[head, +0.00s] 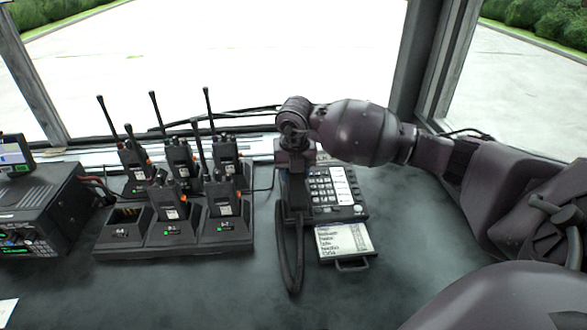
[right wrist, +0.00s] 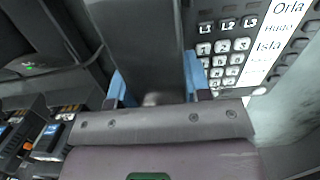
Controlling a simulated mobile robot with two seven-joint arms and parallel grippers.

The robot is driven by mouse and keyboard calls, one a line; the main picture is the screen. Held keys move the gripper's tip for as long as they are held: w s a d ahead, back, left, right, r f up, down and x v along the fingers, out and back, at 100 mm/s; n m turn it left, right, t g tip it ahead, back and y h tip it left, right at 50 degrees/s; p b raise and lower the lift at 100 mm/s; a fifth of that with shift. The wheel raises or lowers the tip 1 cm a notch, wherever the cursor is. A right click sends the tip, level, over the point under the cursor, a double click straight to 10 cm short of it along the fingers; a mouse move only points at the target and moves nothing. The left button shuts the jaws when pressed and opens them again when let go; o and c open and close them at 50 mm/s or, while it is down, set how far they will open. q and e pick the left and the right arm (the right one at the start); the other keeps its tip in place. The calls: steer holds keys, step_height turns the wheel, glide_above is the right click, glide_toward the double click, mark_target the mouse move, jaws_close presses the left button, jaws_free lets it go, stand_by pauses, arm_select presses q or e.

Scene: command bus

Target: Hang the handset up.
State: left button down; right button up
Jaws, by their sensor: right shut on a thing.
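The desk phone (head: 338,189) stands on the dark desk, with its keypad and a white name list facing up; the keypad also shows at the upper right of the right wrist view (right wrist: 228,50). My right gripper (head: 296,172) is over the phone's left side, pointing down. It is shut on the dark handset (head: 296,203), which lies lengthwise along that side. In the right wrist view the handset (right wrist: 140,45) is a dark bar between the blue finger pads. The gripper hides the cradle, so I cannot tell whether the handset touches it. My left gripper is not in view.
The handset's dark cord (head: 289,272) loops over the desk in front. A card tray (head: 344,240) sticks out at the phone's front. Several radios stand in a charger rack (head: 170,240) to the left. A radio unit (head: 42,212) is further left.

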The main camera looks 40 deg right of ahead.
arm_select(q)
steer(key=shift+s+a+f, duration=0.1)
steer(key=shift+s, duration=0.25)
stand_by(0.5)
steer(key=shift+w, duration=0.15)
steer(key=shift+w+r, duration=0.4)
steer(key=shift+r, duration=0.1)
arm_select(e)
steer(key=o, duration=1)
steer(key=shift+o, duration=0.9)
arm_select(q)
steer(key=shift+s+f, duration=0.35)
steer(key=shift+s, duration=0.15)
